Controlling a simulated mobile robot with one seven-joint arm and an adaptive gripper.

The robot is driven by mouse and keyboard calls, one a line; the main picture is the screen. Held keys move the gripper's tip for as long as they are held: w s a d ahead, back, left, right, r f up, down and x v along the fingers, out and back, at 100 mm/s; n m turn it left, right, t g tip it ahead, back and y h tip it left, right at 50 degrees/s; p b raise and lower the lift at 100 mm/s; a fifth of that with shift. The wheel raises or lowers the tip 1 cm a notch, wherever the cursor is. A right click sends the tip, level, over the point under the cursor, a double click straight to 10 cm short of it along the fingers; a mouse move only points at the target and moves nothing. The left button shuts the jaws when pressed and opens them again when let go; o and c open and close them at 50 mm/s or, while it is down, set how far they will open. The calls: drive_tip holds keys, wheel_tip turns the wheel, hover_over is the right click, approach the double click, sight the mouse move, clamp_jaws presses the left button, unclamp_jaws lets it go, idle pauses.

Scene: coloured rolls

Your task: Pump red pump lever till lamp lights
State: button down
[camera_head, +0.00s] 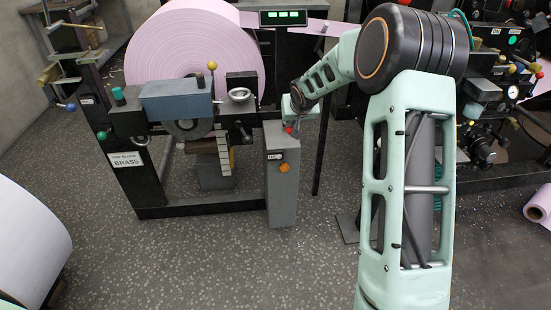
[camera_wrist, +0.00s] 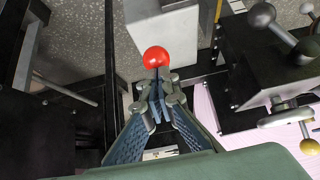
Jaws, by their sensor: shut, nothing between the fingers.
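The red ball knob (camera_wrist: 156,57) of the pump lever shows in the wrist view just beyond my fingertips. In the head view the knob (camera_head: 288,129) is a small red spot at the top of a grey pedestal (camera_head: 280,190). My gripper (camera_wrist: 158,88) is shut and empty, its tips close to the knob; whether they touch it I cannot tell. In the head view my gripper (camera_head: 298,117) is small and partly hidden. The lever's shaft is mostly hidden by the fingers. A panel with several lit green segments (camera_head: 283,17) stands above; I cannot tell which part is the lamp.
A machine with a large pink roll (camera_head: 195,50) and a "BRASS" sign (camera_head: 126,163) stands left of the pedestal. An orange knob (camera_head: 284,168) is on the pedestal's front. Dark machinery (camera_head: 490,100) stands at right. The speckled floor (camera_head: 200,260) in front is clear.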

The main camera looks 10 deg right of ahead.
drive_tip(key=shift+s+f+b, duration=0.25)
drive_tip(key=shift+f+b, duration=0.75)
drive_tip(key=shift+f, duration=0.05)
drive_tip(key=shift+w+r+p, duration=0.25)
drive_tip(key=shift+r+p, duration=0.65)
drive_tip(key=shift+r, duration=0.1)
drive_tip(key=r+p, duration=0.3)
drive_tip(key=r, duration=0.1)
drive_tip(key=w+r+p, duration=0.1)
drive_tip(key=r+p, duration=0.1)
drive_tip(key=r, duration=0.1)
drive_tip(key=shift+p, duration=0.35)
